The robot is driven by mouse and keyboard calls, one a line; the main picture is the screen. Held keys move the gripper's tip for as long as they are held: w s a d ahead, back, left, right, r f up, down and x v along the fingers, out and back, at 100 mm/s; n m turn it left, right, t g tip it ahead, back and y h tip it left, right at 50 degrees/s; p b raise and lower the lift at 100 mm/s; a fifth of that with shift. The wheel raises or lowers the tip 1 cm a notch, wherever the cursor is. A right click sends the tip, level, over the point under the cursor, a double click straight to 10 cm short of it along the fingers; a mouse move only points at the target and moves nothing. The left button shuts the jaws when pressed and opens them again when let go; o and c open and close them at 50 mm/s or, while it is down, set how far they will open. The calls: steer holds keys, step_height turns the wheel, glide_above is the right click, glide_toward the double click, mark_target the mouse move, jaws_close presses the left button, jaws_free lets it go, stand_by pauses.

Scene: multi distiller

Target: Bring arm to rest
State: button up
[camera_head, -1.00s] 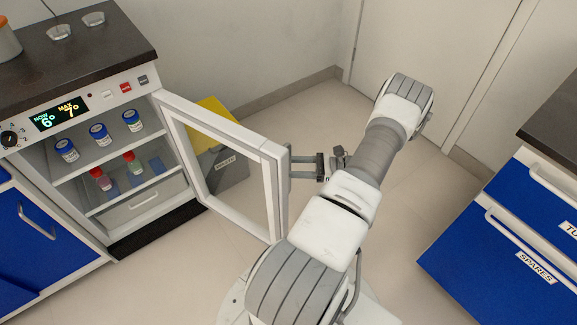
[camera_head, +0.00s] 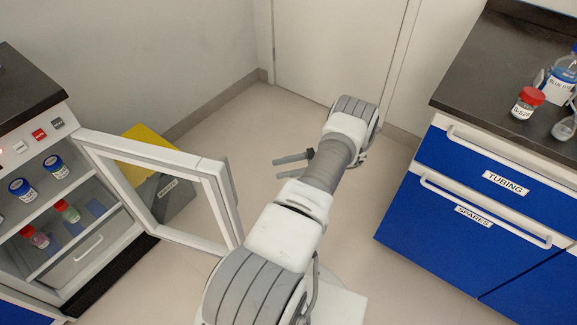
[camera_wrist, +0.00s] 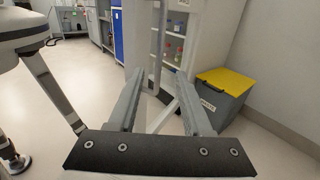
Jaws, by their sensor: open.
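My gripper (camera_head: 292,165) is open and empty. In the head view its two fingers point left, in the air to the right of the open fridge door (camera_head: 208,166), with a gap to the door frame. My arm reaches out over the floor ahead of me. In the wrist view my gripper's fingers (camera_wrist: 158,103) are spread apart, with nothing between them; the fridge's bottles (camera_wrist: 174,50) show beyond.
The open fridge holds several capped bottles. A grey bin with a yellow lid (camera_head: 150,139) stands behind its door. Blue drawers (camera_head: 450,190) under a dark counter (camera_head: 465,70) are at the right; a red-capped jar (camera_head: 527,102) stands on it. Floor between is clear.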

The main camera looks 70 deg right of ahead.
steer(key=shift+s+d, duration=0.4)
steer(key=shift+s, duration=0.2)
